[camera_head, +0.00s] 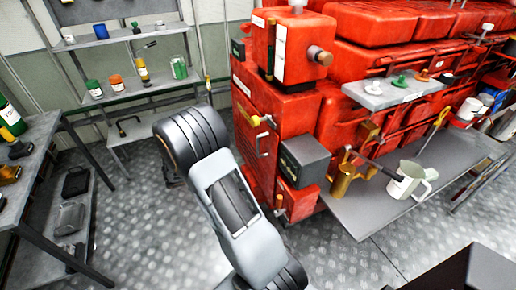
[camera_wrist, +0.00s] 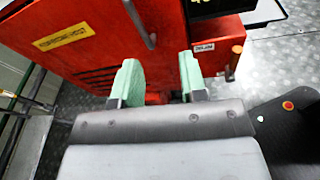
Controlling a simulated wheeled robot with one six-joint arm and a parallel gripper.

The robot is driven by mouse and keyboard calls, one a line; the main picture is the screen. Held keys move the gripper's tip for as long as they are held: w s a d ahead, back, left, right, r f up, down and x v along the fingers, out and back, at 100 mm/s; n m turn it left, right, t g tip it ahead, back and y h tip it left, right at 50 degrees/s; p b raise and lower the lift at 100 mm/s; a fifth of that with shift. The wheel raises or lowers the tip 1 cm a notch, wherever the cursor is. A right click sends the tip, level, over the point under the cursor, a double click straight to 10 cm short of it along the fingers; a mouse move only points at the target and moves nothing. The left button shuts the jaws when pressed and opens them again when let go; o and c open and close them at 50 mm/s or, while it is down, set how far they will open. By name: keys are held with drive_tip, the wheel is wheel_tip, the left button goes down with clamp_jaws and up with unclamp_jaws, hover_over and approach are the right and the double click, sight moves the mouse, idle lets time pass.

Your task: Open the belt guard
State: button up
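In the wrist view a red panel (camera_wrist: 90,60) fills the upper left, with a yellow label and a grey bar handle (camera_wrist: 139,22). My gripper (camera_wrist: 160,88) is open and empty, its two green-tipped fingers apart. The handle is above and slightly left of the space between them, not held. In the head view my gripper cannot be made out.
A dark grey box (camera_head: 304,160) juts from the engine's end, right of the panel. A grey bench (camera_head: 370,210) holds a white jug (camera_head: 408,181) and a brass can. Shelves (camera_head: 130,92) stand on the left. Bare metal floor (camera_head: 140,235) lies between.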

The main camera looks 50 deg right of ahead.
wheel_tip(320, 180, down, 2)
drive_tip(key=w+d+n+h, duration=0.1)
drive_tip(key=w+n+h, duration=0.1)
drive_tip(key=t, duration=0.1)
hover_over(258, 156)
drive_tip(key=shift+w+d+f+n+p, duration=0.2)
drive_tip(key=shift+w+d+n+p, duration=0.1)
drive_tip(key=shift+p, duration=0.1)
drive_tip(key=shift+c, duration=0.3)
clamp_jaws()
